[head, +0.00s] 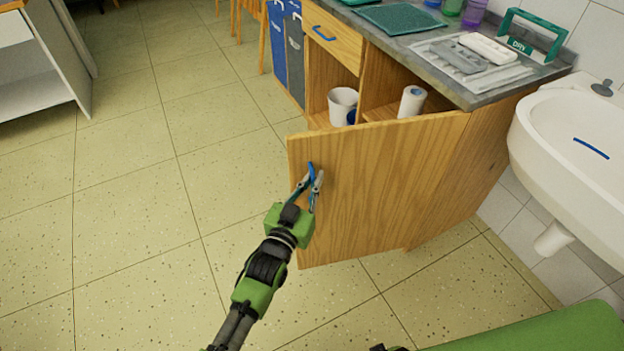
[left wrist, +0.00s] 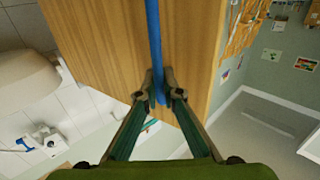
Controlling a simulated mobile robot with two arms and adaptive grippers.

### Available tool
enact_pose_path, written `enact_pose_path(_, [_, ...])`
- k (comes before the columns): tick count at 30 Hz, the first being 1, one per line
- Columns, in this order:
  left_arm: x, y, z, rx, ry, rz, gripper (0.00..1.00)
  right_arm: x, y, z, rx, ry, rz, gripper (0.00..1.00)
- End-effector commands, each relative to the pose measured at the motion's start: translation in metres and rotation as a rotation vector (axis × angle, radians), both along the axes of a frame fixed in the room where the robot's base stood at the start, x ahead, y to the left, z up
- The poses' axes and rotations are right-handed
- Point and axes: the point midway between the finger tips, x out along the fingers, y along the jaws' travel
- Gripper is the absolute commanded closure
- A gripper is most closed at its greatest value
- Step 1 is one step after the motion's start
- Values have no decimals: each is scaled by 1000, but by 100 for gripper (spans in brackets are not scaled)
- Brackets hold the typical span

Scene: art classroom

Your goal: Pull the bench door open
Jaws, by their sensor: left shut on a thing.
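The bench door (head: 385,185) is a wooden panel standing wide open, swung out from the bench (head: 490,160) on its right-hand side. Its blue handle (head: 311,170) is near the free left edge. My left gripper (head: 309,180) is shut on the handle, with one finger on each side of it. In the left wrist view the blue handle (left wrist: 153,50) runs between the fingertips (left wrist: 160,98), against the wood of the door (left wrist: 100,40). My right gripper is not in view.
Inside the bench are a white cup (head: 342,104) and a paper roll (head: 411,101). A drawer (head: 333,35) sits above. A white sink (head: 575,140) is at the right. A white shelf unit (head: 35,70) is at the far left. The tiled floor (head: 130,200) left of the door is clear.

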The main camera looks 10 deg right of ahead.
Motion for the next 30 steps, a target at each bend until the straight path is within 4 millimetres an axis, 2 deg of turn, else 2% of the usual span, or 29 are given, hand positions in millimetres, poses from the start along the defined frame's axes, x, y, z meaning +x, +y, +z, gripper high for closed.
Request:
enact_pose_path(5, [2,5,-1,3,-2,7,100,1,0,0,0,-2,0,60])
enact_pose_path(6, [2,5,-1,3,-2,7,91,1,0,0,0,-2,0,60])
enact_pose_path(7, [2,5,-1,3,-2,7,86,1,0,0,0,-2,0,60])
enact_pose_path(18, [-3,5,-1,2,-1,3,86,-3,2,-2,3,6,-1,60])
enact_pose_path(23, [-22,16,-2,1,0,3,86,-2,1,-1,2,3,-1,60])
enact_pose_path(30, [-65,45,-1,3,1,4,86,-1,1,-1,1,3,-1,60])
